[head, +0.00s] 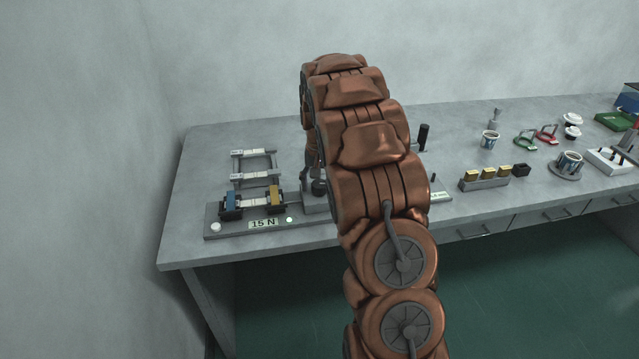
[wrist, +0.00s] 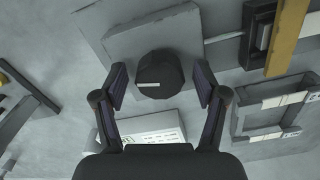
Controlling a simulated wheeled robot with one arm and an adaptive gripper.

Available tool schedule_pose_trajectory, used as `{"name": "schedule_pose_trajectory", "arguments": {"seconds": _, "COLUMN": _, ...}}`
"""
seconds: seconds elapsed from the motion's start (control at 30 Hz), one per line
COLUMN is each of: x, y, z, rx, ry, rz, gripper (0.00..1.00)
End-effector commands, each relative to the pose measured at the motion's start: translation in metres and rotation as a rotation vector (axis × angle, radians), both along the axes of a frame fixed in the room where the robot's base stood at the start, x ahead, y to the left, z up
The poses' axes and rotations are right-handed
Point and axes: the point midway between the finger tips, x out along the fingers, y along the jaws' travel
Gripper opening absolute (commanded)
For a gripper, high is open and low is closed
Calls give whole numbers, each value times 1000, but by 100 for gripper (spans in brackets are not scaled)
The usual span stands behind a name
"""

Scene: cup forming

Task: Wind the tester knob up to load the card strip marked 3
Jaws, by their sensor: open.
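The tester (head: 225,228) stands at the table's left front, with a "15 N" plate (head: 264,224) on its front. A blue clamp (head: 231,201) and a yellow clamp (head: 274,198) sit on it, and a pale strip (head: 253,203) seems to span between them. I cannot read a number on it. The dark tester knob (wrist: 160,72) shows in the wrist view with a small white mark on its face. My gripper (wrist: 160,82) is open, one finger on each side of the knob, with visible gaps. In the head view my arm hides most of the gripper.
A grey rack (head: 272,160) with pale strips stands behind the tester. A dark upright handle (head: 423,137) rises right of my arm. Further right are a block with yellow pieces (head: 485,180), cups (head: 490,140), and green and red clamps. Bare table lies at the back left.

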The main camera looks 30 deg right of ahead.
Motion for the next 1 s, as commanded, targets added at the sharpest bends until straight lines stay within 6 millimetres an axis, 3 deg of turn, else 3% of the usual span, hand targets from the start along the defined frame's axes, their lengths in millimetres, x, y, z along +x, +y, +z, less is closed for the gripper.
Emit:
{"name": "schedule_pose_trajectory", "arguments": {"seconds": 0.13, "x": 0, "y": 0, "z": 0, "rx": 0, "ry": 0, "rz": 0, "gripper": 70}}
{"name": "schedule_pose_trajectory", "arguments": {"seconds": 0.7, "x": 0, "y": 0, "z": 0, "rx": 1, "ry": 1, "rz": -1, "gripper": 12}}
{"name": "schedule_pose_trajectory", "arguments": {"seconds": 1.0, "x": 0, "y": 0, "z": -1, "rx": 1, "ry": 2, "rz": -43, "gripper": 12}}
